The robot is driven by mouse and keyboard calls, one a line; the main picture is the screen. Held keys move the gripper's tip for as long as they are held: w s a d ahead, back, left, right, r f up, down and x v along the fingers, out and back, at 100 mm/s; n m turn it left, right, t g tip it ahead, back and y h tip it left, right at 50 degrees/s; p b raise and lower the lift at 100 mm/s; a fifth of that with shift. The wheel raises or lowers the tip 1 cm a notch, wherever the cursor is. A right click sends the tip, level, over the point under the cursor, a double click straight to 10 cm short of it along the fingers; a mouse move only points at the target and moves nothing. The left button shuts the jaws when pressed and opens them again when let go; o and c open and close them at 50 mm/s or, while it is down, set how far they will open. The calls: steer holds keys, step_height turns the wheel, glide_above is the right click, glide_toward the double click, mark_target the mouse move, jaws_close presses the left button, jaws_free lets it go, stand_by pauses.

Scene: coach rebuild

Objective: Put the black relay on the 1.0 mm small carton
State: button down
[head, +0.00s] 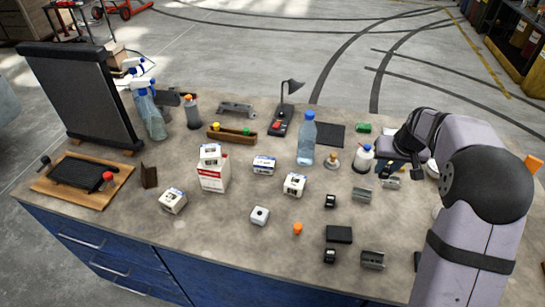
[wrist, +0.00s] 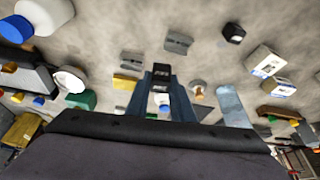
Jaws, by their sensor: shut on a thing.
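My gripper (head: 387,168) is at the right of the bench, above its surface. In the wrist view my gripper (wrist: 162,88) is shut on a small black relay (wrist: 162,71), held between the fingertips. Small white cartons with labels stand on the bench: one at left (head: 173,200), one in the middle (head: 263,165), one right of it (head: 294,184), and one (head: 210,153) on top of a larger red and white carton (head: 214,178). The print is too small to tell which is 1.0 mm. Two cartons show at right in the wrist view (wrist: 266,62).
Two other small black blocks (head: 330,201) (head: 330,255) stand near grey metal brackets (head: 373,260). A clear blue-capped bottle (head: 306,142) and a white bottle (head: 363,158) stand between my gripper and the cartons or close by.

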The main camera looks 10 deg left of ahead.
steer(key=w+a+r+p, duration=0.2)
steer(key=w+a, duration=0.2)
steer(key=a, duration=0.3)
steer(key=r+n+y+p, duration=0.1)
steer(key=n+p, duration=0.2)
steer(key=p, duration=0.7)
glide_above(264, 157)
steer(key=s, duration=0.2)
steer(key=shift+w+d+f, duration=0.1)
steer(key=shift+w+d, duration=0.05)
steer(key=shift+d, duration=0.15)
step_height(264, 157, down, 5)
steer(key=b, duration=0.4)
steer(key=shift+f+b, duration=0.4)
steer(key=shift+b, duration=0.45)
steer(key=f+b, duration=0.1)
steer(key=b, duration=0.2)
steer(key=shift+f, duration=0.4)
steer(key=shift+f+b, duration=0.35)
steer(key=shift+f, duration=0.75)
